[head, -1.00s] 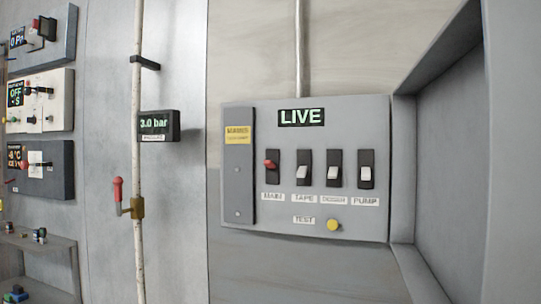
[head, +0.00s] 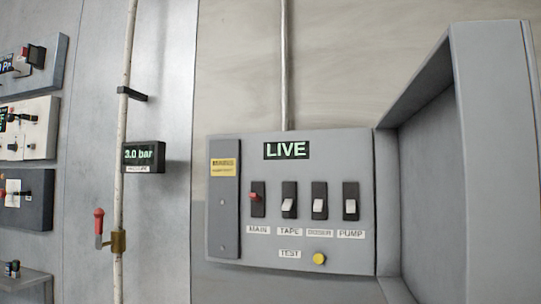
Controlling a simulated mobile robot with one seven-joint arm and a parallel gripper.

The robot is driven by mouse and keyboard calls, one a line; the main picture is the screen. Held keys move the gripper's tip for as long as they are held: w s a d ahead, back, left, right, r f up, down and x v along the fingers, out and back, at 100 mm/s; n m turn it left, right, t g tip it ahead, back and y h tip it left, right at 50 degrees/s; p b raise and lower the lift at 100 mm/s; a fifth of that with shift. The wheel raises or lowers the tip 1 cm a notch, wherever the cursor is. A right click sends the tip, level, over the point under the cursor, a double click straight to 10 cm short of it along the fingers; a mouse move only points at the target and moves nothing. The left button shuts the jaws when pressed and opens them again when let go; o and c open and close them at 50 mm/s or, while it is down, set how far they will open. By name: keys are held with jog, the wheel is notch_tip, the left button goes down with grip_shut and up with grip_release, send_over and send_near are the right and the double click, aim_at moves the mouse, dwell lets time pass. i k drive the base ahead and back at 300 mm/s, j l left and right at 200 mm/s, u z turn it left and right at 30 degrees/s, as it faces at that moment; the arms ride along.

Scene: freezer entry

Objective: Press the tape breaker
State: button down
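The tape breaker (head: 289,201) is a white rocker on a black plate, second from the left on a grey breaker panel (head: 350,265). A label reading TAPE (head: 289,232) sits under it. The main breaker (head: 257,197) with a red rocker is to its left. Two more white-rocker breakers are to its right: one with a label hard to read (head: 320,202), and the pump breaker (head: 350,202). A display (head: 287,150) above reads LIVE. A yellow test button (head: 319,258) is below. My gripper is not in view.
An open grey door or cover (head: 425,165) stands out at the panel's right. A vertical pipe (head: 122,200) with a red-handled valve (head: 99,222) and a 3.0 bar gauge (head: 144,157) is to the left. Control boxes (head: 28,125) hang at the far left.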

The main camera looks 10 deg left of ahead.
aim_at(287, 205)
jog(key=i+j, duration=0.3)
jog(key=j, duration=0.15)
jog(key=i+j+z, duration=0.1)
jog(key=i+j, duration=0.2)
jog(key=j, duration=0.15)
